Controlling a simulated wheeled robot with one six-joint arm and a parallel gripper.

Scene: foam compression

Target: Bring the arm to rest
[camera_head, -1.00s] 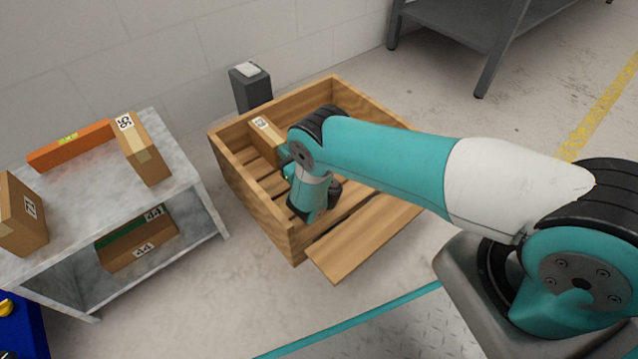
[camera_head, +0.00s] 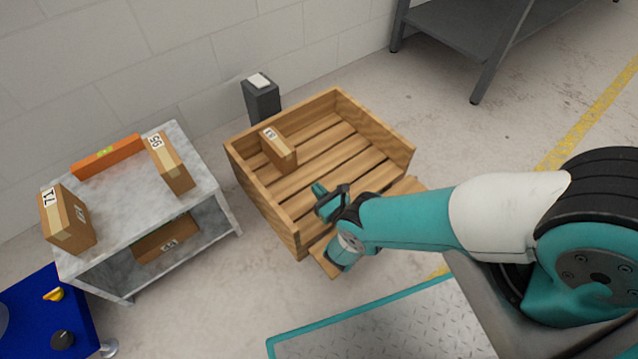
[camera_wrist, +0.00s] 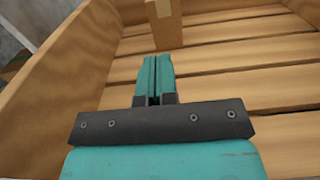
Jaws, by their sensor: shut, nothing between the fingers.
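My gripper (camera_wrist: 154,72) is shut with nothing between its teal fingers in the wrist view. In the head view my gripper (camera_head: 322,192) is above the near part of the wooden crate (camera_head: 265,200), with my arm reaching in from the right. A cardboard box (camera_head: 279,149) with a white label stands in the crate's far left corner. The box also shows beyond my fingertips in the wrist view (camera_wrist: 166,28), apart from them. My wrist hides part of the crate's near side and its lowered front board.
A grey shelf table (camera_head: 130,215) at left holds cardboard boxes (camera_head: 68,220) (camera_head: 170,163) and an orange bar (camera_head: 107,157); another box (camera_head: 167,240) lies below. A dark post (camera_head: 262,100) stands behind the crate. A blue cart (camera_head: 45,315) is at lower left.

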